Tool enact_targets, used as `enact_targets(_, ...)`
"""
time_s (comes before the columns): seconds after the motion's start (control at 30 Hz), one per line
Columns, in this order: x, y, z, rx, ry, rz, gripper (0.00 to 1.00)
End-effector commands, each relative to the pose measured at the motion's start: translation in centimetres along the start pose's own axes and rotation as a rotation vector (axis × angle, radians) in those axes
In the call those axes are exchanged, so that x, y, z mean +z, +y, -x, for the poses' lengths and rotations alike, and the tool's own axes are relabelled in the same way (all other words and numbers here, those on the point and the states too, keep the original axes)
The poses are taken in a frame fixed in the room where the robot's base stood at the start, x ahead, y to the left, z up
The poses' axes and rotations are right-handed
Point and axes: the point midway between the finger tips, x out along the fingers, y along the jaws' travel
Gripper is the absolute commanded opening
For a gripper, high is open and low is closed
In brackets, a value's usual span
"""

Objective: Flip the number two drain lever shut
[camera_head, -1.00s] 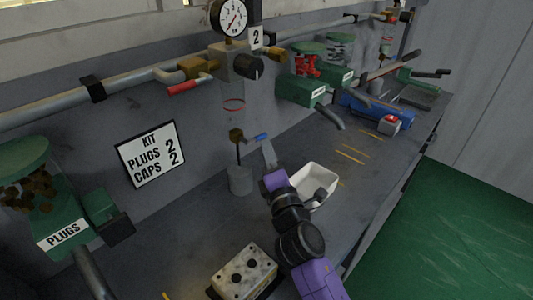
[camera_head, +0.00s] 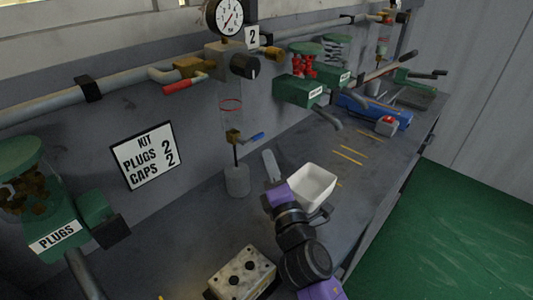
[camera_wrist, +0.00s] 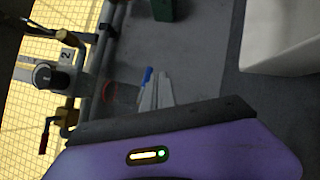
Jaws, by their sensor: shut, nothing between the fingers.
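The number two drain lever (camera_head: 254,137) is a short blue handle on a brass valve below the clear sight tube. It sticks out to the right, close to level and tipped slightly up. In the wrist view the blue lever (camera_wrist: 147,75) shows just beyond the fingertips. My gripper (camera_head: 267,154) is shut and empty, with its grey fingers pointing up just below and right of the lever's end. In the head view a small gap shows between them. The fingers also show in the wrist view (camera_wrist: 156,80); contact there cannot be told.
A grey cup (camera_head: 237,181) stands under the drain. A white bin (camera_head: 313,186) sits right beside my gripper. The red-handled lever (camera_head: 183,86), black knob (camera_head: 244,67) and gauge (camera_head: 229,16) are above. A drilled block (camera_head: 242,272) lies at the front. Bench is clear between.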

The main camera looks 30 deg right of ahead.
Motion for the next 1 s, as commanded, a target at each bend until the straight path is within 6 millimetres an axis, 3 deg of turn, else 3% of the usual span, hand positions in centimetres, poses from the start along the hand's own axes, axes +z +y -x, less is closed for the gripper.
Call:
enact_targets(0.1, -0.1, -0.2, 2.0, 0.000, 0.001, 0.001, 0.00)
enact_targets(0.3, 0.0, -0.1, 3.9, 0.000, 0.000, -0.001, 0.00)
enact_targets(1.0, 0.0, 0.0, 4.0, 0.001, 0.000, 0.000, 0.00)
